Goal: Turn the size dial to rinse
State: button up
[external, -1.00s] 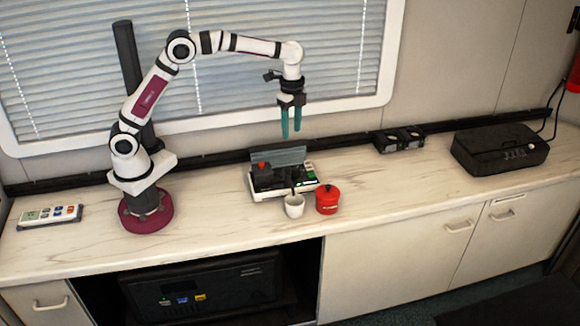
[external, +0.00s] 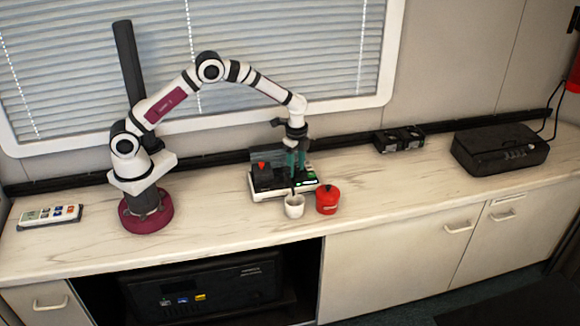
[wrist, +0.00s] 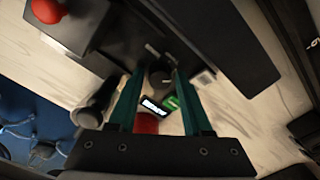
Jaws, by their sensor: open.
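The machine (external: 259,196) is a low white-and-black unit on the counter with a raised flap at its back. In the wrist view, a dark round knob (wrist: 160,80), apparently the size dial, shows between my fingertips. A small lit display (wrist: 153,106) and a green patch (wrist: 172,102) are beside it. The dial's markings are too small to read. My gripper (wrist: 158,74) is open, pointing down, with one teal finger on each side of the knob. I cannot tell whether the fingers touch it. In the external view my gripper (external: 296,170) is over the machine's right part.
A red knob (wrist: 47,10) tops the machine's left part. A white cup (external: 294,207) and red lidded pot (external: 327,200) stand in front. A black device (external: 399,139), black case (external: 500,149) and remote (external: 50,215) lie farther off.

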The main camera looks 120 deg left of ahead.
grip_shut()
dwell(0.4)
jog(key=n, duration=0.4)
jog(key=shift+n, duration=0.4)
jog(key=n, duration=0.5)
jog(key=shift+n, duration=0.3)
jog(key=n, duration=0.9)
jog(key=shift+n, duration=0.4)
